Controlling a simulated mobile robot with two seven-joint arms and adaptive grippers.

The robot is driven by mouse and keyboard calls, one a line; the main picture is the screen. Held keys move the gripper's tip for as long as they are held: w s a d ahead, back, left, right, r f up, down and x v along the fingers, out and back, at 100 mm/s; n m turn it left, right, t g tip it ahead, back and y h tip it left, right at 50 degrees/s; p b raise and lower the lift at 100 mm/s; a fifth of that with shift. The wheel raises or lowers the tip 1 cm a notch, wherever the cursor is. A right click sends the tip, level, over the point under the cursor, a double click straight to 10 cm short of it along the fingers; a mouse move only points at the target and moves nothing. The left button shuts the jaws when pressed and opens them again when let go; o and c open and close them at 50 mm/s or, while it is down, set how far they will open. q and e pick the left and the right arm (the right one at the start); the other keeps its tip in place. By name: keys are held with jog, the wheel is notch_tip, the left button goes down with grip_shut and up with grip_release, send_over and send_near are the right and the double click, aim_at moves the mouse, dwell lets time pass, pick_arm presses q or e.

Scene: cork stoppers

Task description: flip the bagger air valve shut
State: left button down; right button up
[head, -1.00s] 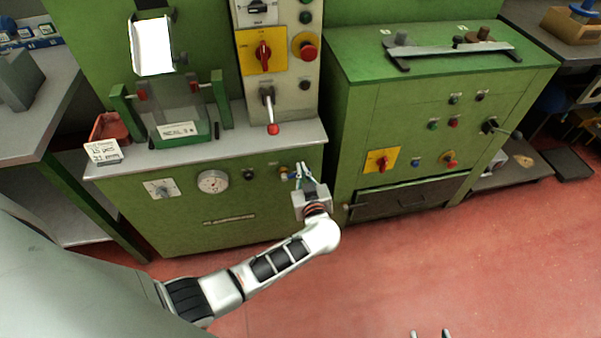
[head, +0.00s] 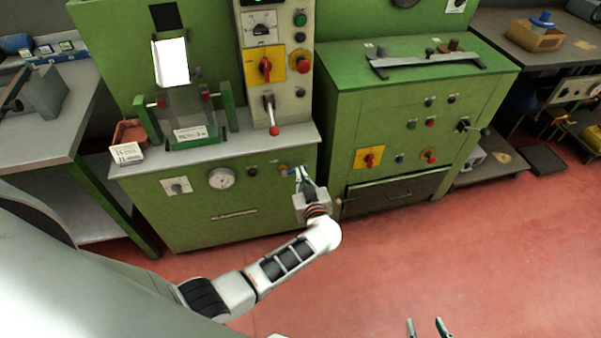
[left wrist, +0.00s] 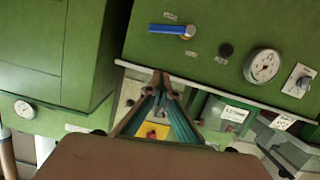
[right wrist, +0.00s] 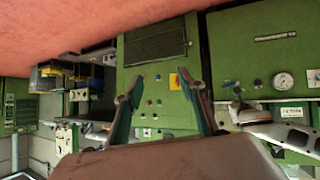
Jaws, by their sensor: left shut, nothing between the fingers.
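The air valve has a blue lever handle (left wrist: 167,28) and a brass-coloured body (left wrist: 190,30) on the green machine front. In the left wrist view the handle points left from the body, lying along the panel. In the head view the valve (head: 283,169) is small, just left of my left gripper's tips. My left gripper (head: 301,173) is shut and empty, and its fingers also show in the left wrist view (left wrist: 162,78), apart from the handle in that picture. My right gripper (head: 428,325) is open and empty, low in the head view; it also shows in the right wrist view (right wrist: 158,88).
A pressure gauge (head: 221,179), a dark knob (head: 252,172) and a white dial plate (head: 176,186) share the valve's panel. A red-tipped lever (head: 273,128) hangs above. A second green cabinet (head: 345,120) stands to the right. The red floor (head: 480,240) in front is clear.

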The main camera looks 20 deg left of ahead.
pick_arm(q)
jog(key=shift+s+d+r, duration=0.1)
jog(key=shift+s+d, duration=0.2)
jog(key=shift+s, duration=0.3)
pick_arm(e)
jog(key=shift+s+d+r, duration=0.15)
jog(key=shift+s, duration=0.4)
